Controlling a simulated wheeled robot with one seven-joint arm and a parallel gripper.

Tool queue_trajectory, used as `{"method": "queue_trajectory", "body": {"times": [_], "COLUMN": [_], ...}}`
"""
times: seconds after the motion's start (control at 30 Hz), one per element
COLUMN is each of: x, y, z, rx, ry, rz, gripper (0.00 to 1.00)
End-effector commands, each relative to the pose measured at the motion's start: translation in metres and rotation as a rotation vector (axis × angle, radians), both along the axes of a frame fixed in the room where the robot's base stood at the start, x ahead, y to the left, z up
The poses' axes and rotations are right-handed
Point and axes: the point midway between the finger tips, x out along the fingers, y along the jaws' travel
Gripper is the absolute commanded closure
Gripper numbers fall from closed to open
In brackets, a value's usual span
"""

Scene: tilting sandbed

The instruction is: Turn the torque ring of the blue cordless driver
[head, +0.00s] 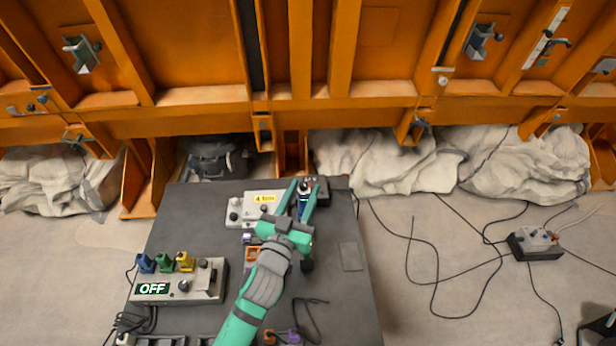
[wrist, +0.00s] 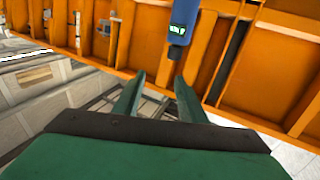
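The blue cordless driver (head: 304,205) shows as a small dark blue body between the green fingers of my gripper (head: 302,190) in the head view, near the far edge of the table. In the wrist view a blue body with a small green lit display and a dark end, apparently the driver (wrist: 184,16), is at the top, beyond the right fingertip. My gripper (wrist: 157,92) is open there, with nothing between its fingers. I cannot make out the torque ring. My fingers and hand cover part of the driver in the head view.
The dark grey table (head: 350,300) holds a pale box with a yellow label (head: 265,198), a control box reading OFF (head: 200,285) with coloured knobs, and a black block (head: 318,187). An orange steel wall (head: 210,122) stands behind. Cables (head: 435,280) lie on the floor at right.

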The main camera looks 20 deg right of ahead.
Motion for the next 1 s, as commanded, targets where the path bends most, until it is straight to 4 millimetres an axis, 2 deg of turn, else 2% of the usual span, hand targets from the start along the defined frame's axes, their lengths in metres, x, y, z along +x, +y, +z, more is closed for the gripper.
{"method": "queue_trajectory", "body": {"times": [0.03,0.1,0.3,0.47,1.0], "x": [0.000,0.000,0.002,0.012,0.063], "y": [0.009,0.016,0.021,0.012,-0.030], "z": [-0.013,-0.026,-0.039,-0.039,-0.038], "rx": [0.030,0.055,0.080,0.079,0.078], "ry": [0.020,0.040,0.062,0.062,0.061], "rz": [0.004,0.008,0.011,0.010,0.009], "gripper": [0.62,0.62,0.62,0.62,0.62]}}
